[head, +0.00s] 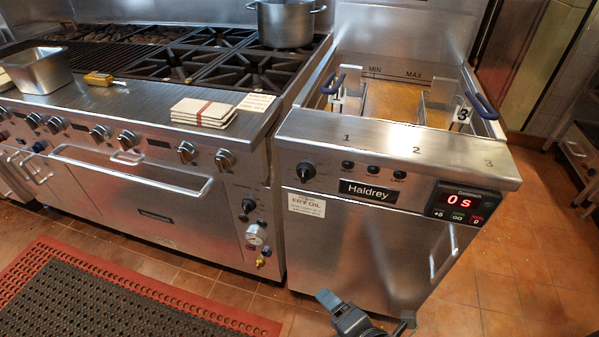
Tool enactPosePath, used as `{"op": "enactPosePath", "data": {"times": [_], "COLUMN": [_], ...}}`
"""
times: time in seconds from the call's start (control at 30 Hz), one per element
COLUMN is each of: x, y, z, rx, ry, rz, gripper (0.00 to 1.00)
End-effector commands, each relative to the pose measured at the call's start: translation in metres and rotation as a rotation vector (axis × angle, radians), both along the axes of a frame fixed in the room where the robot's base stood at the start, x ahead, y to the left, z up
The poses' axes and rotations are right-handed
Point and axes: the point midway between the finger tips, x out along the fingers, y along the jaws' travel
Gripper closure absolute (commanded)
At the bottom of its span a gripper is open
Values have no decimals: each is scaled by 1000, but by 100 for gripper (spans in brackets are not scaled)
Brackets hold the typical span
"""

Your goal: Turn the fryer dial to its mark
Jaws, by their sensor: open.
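The fryer (345,230) is a steel cabinet with a "Haldrey" plate, right of the range. Its black round dial (305,171) is on the left of the front panel, below the number 1 on the top ledge. The dial's pointer and mark are too small to read. My gripper (360,314) is at the bottom edge of the head view, low in front of the fryer, partly cut off by the frame. It is open, well below the dial and apart from it. I see nothing between its fingers.
Three small black buttons (373,170) sit right of the dial. A red "0 s" timer (463,203) is at the fryer's right. Blue-handled baskets (480,105) stand in the oil. The range (140,185) with its handle rail is at left. Tiled floor right of the fryer is clear.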

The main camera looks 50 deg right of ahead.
Motion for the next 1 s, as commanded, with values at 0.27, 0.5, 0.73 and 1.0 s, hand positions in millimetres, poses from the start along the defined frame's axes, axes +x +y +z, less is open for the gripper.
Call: {"op": "enactPosePath", "data": {"times": [0.27,0.5,0.73,1.0], "x": [99,152,166,177], "y": [-59,-78,-81,-114], "z": [38,107,136,137], "rx": [-754,-1169,-1290,-1293], "ry": [304,541,635,641], "rz": [-1,-133,-207,-212], "gripper": [33,33,33,33]}}
